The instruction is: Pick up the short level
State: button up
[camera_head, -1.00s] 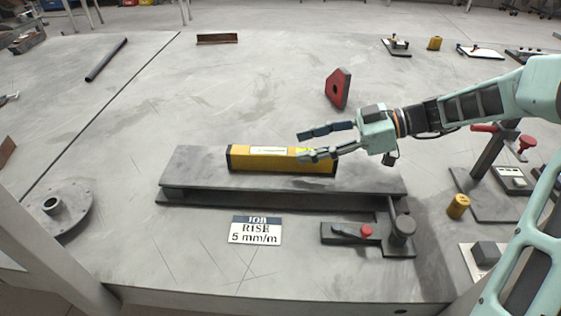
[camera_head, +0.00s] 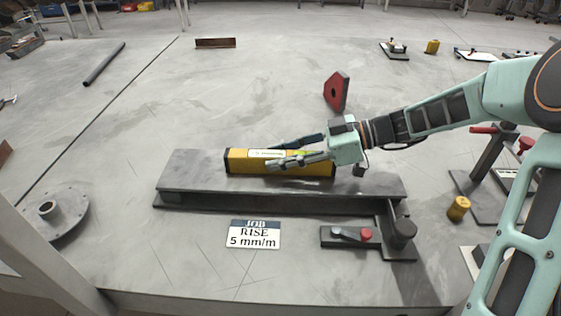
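The short level is a yellow bar (camera_head: 238,162) with black ends and a pale label on top. It lies lengthwise on the dark grey raised plate (camera_head: 190,178) in the middle of the table. My gripper (camera_head: 278,153) reaches in from the right with its two fingers apart. One finger shows behind the level's top edge and the other passes in front of its upper part, hiding some of it. I cannot tell whether the fingers touch it. The level still rests on the plate.
A sign (camera_head: 254,234) reading "JOB RISE 5 mm/m" lies in front of the plate. A base with a red knob (camera_head: 366,236) and a dark cylinder (camera_head: 402,232) stand at the front right. A red block (camera_head: 336,91) stands behind. A flanged disc (camera_head: 58,215) lies at left.

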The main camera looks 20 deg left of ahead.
grip_shut()
jog(key=shift+r, duration=0.1)
